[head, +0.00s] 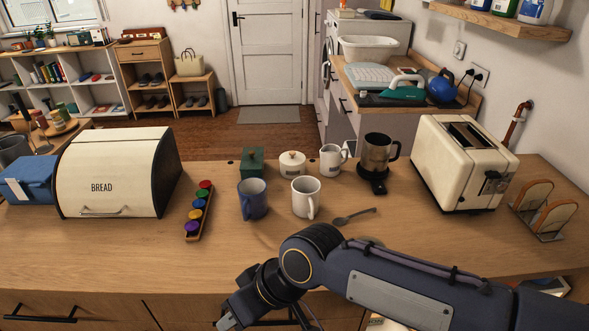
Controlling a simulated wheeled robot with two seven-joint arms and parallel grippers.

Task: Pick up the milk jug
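The milk jug (331,159) is a small white pitcher with a dark label, standing upright on the wooden counter. It stands between the white lidded pot and the dark glass coffee maker, with its handle towards the right. My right arm comes in from the right across the counter's front. My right gripper (262,318) is low at the bottom edge of the head view, in front of the counter and well short of the jug. Its fingertips are cut off or unclear, so its opening does not show. Nothing is seen held. My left gripper is not in view.
A white mug (306,198) and blue mug (253,199) stand in front of the jug's row. A green canister (252,163), white pot (292,164) and coffee maker (378,155) flank it. A spoon (354,216), toaster (462,163) and bread box (118,175) are also there.

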